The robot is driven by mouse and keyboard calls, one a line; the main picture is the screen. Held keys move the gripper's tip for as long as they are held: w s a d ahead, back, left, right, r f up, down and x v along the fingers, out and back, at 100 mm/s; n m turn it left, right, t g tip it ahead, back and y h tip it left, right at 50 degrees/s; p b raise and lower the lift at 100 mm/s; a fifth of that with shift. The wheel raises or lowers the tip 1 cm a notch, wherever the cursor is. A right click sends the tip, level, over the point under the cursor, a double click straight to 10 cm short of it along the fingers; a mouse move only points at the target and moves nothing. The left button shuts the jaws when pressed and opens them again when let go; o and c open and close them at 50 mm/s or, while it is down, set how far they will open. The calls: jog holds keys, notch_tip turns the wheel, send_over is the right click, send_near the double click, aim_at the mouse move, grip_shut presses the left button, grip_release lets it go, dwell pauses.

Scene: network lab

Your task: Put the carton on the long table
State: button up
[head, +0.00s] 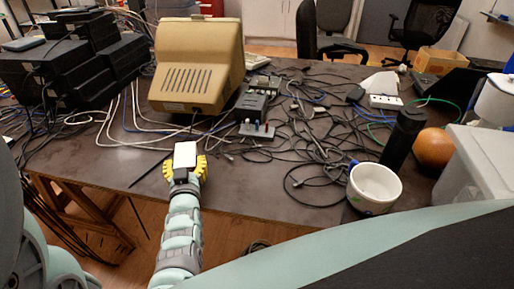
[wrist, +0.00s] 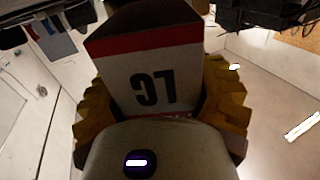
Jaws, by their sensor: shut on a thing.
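The carton (wrist: 150,80) is white with a red band and dark lettering, and fills the middle of the wrist view. My gripper (wrist: 160,100) is shut on it, with a yellow finger on each side. In the head view, the carton (head: 185,154) shows its pale face between the yellow fingers of my gripper (head: 186,168). It appears at the front edge of the long table (head: 240,188), left of the middle. I cannot tell whether it touches the table or is above it.
A beige monitor (head: 200,65) and a dark stack of devices (head: 75,55) stand behind. Tangled cables (head: 310,120) cover the table's middle. A white bowl (head: 374,188), a black cylinder (head: 403,138) and an orange ball (head: 433,148) stand at right. The front table strip is mostly bare.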

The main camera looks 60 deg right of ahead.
jog(key=shift+f, duration=0.9)
jog(key=shift+f, duration=0.15)
jog(key=o, duration=1.4)
